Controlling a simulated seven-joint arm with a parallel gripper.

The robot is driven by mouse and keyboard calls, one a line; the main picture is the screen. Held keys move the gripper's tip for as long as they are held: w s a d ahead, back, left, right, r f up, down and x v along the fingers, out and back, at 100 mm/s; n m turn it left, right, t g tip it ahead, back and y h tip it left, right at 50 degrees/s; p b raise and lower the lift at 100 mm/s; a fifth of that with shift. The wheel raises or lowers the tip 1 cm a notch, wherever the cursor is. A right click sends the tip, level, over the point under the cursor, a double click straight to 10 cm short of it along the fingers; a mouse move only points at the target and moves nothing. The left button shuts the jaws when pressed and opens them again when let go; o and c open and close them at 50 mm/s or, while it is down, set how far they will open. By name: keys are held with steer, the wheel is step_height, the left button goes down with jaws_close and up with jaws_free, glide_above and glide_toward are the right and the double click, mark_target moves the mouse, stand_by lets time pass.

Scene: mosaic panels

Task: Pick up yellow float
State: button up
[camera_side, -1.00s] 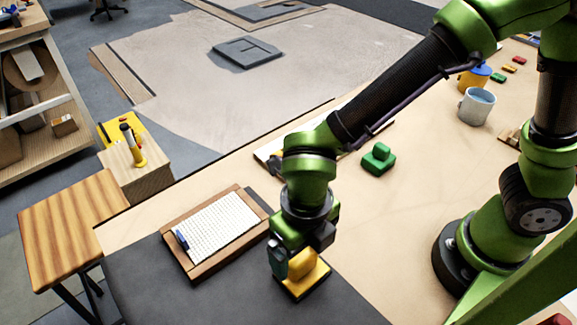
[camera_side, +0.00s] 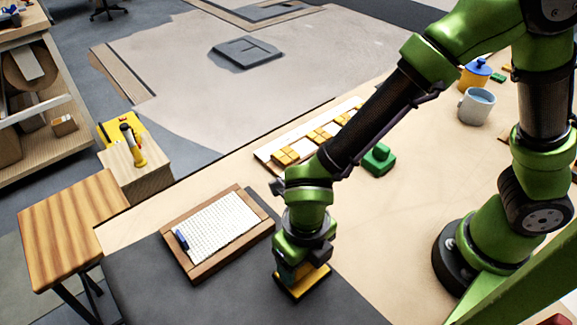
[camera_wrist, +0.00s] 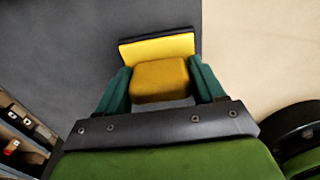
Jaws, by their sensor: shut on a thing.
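The yellow float (camera_side: 315,279) has a yellow block handle on a flat yellow plate with a dark underside. It sits at the edge of the dark grey mat, below my gripper (camera_side: 299,270). In the wrist view, the float's handle (camera_wrist: 160,82) is between the two green fingers of my gripper (camera_wrist: 160,88), one on each side. My gripper is shut on the handle. The float's plate shows beyond the handle, and its near part is hidden by the gripper. I cannot tell any gap between float and mat.
A framed white mosaic panel (camera_side: 190,262) lies to the left, with a small blue item on it. A green block tool (camera_side: 379,160) and a strip with yellow tiles (camera_side: 285,155) lie behind. The mat (camera_side: 225,300) is clear in front.

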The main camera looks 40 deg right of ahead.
steer(key=shift+c, duration=1.4)
steer(key=shift+r, duration=0.1)
step_height(320, 180, up, 10)
steer(key=shift+f, duration=0.1)
